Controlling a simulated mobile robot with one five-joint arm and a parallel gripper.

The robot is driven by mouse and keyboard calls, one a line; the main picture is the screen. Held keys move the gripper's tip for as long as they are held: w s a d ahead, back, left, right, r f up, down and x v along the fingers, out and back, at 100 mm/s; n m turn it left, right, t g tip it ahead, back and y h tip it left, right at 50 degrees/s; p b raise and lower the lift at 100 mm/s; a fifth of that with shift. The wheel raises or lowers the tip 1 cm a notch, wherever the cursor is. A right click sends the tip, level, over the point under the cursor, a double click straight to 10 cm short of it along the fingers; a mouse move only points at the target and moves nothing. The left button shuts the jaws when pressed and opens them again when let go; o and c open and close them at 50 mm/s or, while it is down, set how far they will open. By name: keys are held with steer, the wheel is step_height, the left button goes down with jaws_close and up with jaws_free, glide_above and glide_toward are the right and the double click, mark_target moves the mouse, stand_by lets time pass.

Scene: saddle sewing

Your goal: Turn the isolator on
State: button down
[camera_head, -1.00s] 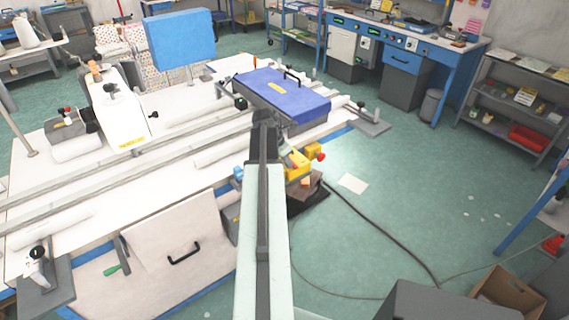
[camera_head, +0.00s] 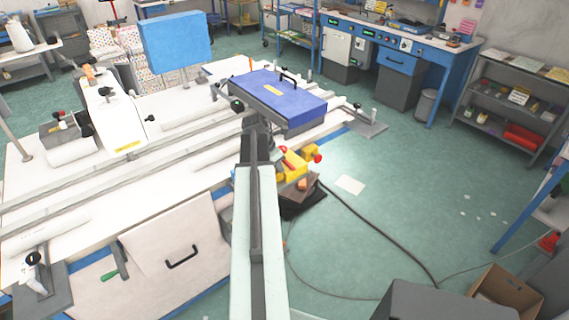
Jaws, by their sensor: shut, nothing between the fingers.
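A yellow unit (camera_head: 293,165) with red knobs sits at the near right edge of the white sewing table (camera_head: 190,180), just right of my arm's end. It looks like the isolator, but its switch position is too small to tell. One red knob (camera_head: 318,158) sticks out on its right side. My gripper (camera_head: 259,128) is at the far end of my arm, just left of the yellow unit and in front of the blue-lidded box. It is shut and empty. Its fingertips are hard to make out against the dark parts behind. I cannot tell whether it touches anything.
The blue-lidded box (camera_head: 278,97) stands on the table beyond my gripper. A dark block (camera_head: 301,196) lies below the yellow unit. A black cable (camera_head: 372,225) runs over the green floor. An open cardboard box (camera_head: 505,290) stands at lower right. The floor at right is mostly clear.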

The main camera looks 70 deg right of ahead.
steer(key=p+v, duration=0.9)
steer(key=v, duration=0.1)
steer(key=shift+s+a, duration=0.1)
